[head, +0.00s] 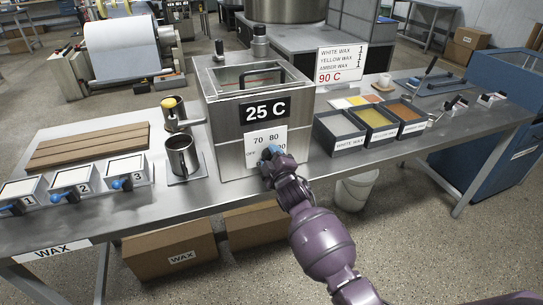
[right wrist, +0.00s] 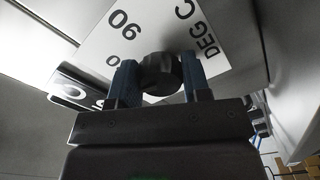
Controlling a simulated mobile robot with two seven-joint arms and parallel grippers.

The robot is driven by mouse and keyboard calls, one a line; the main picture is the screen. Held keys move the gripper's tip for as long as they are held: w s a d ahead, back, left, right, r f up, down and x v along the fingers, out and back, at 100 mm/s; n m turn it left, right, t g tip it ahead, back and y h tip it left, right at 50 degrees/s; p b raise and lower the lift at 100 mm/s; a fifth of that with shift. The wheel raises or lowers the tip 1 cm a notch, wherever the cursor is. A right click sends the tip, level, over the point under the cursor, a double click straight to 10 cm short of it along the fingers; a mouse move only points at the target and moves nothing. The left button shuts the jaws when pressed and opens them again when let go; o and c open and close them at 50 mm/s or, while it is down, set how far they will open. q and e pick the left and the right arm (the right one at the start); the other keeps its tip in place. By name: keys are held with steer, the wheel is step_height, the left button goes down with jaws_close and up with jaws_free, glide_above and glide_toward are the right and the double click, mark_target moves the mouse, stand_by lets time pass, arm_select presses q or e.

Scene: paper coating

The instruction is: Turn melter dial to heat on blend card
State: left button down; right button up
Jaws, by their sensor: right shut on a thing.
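The melter (head: 225,115) is a steel box in the middle of the table with a lid handle on top. Its display reads 25 C. Below it a white dial plate (head: 265,138) shows 70, 80 and OFF; the rest is covered by my gripper. The blend card (head: 342,65) lists white, yellow and amber wax, 1 each, and 90 C. My right gripper (head: 270,157) is at the melter's front, shut on the black dial (right wrist: 160,70), with one blue finger on each side in the right wrist view. The dial's pointer is not clear. My left gripper is out of view.
Wax bins (head: 340,143) stand right of the melter. A metal cup (head: 181,158) and several numbered boxes (head: 75,181) with blue-handled levers are to the left. Wooden slats (head: 88,147) lie behind the boxes. Cardboard boxes (head: 170,250) are under the table.

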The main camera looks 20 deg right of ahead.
steer(key=m+p, duration=0.1)
steer(key=m, duration=0.2)
steer(key=shift+m, duration=0.4)
steer(key=m+p, duration=0.1)
steer(key=m, duration=0.3)
steer(key=shift+a+m, duration=0.1)
steer(key=shift+m, duration=0.2)
steer(key=m+p, duration=0.1)
steer(key=m, duration=0.3)
steer(key=shift+f+m, duration=0.1)
steer(key=shift+m, duration=0.2)
steer(key=shift+a+m+p, duration=0.1)
steer(key=shift+m+p, duration=0.2)
steer(key=shift+m, duration=0.3)
steer(key=o, duration=0.9)
steer(key=s, duration=1.1)
steer(key=shift+d+p, duration=0.2)
steer(key=shift+p, duration=0.1)
